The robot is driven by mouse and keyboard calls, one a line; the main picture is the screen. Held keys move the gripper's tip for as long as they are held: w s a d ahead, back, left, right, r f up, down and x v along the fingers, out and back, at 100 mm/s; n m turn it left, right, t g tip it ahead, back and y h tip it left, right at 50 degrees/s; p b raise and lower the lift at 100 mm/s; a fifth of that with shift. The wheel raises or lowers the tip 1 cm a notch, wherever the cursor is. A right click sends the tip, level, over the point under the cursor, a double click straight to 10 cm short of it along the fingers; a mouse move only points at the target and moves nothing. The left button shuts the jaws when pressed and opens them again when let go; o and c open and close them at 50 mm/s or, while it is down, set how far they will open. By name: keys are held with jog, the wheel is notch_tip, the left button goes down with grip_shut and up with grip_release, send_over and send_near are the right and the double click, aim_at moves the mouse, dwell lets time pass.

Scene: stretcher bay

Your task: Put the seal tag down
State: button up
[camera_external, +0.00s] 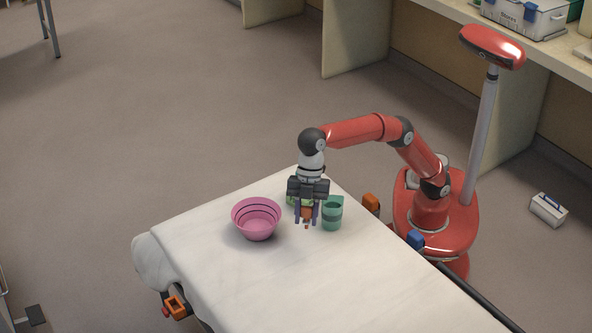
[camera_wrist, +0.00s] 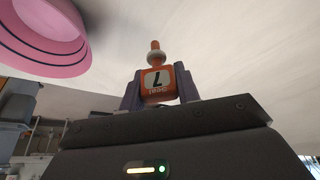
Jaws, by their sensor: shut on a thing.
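The seal tag (camera_wrist: 157,84) is orange with a pale label bearing a dark mark, and a knobbed orange stem rises from it in the wrist view. My gripper (camera_wrist: 158,92) is shut on it, with a purple-grey finger on each side. In the external view my gripper (camera_external: 307,217) points down over the stretcher near its far end, between the pink bowl and the green cup. The seal tag shows there as a small orange patch (camera_external: 307,212) between the fingers. I cannot tell whether it touches the sheet.
A pink bowl (camera_external: 257,218) stands left of my gripper on the white-sheeted stretcher (camera_external: 300,285). A green cup (camera_external: 332,214) stands close on the right. A green thing behind the gripper is mostly hidden. The sheet toward the front is clear.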

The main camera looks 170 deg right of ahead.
notch_tip(320, 180, down, 7)
jog(key=shift+f+b, duration=0.2)
jog(key=shift+b, duration=0.8)
jog(key=shift+f, duration=0.2)
jog(key=o, duration=0.9)
jog(key=shift+o, duration=0.2)
jog(key=shift+r, duration=0.15)
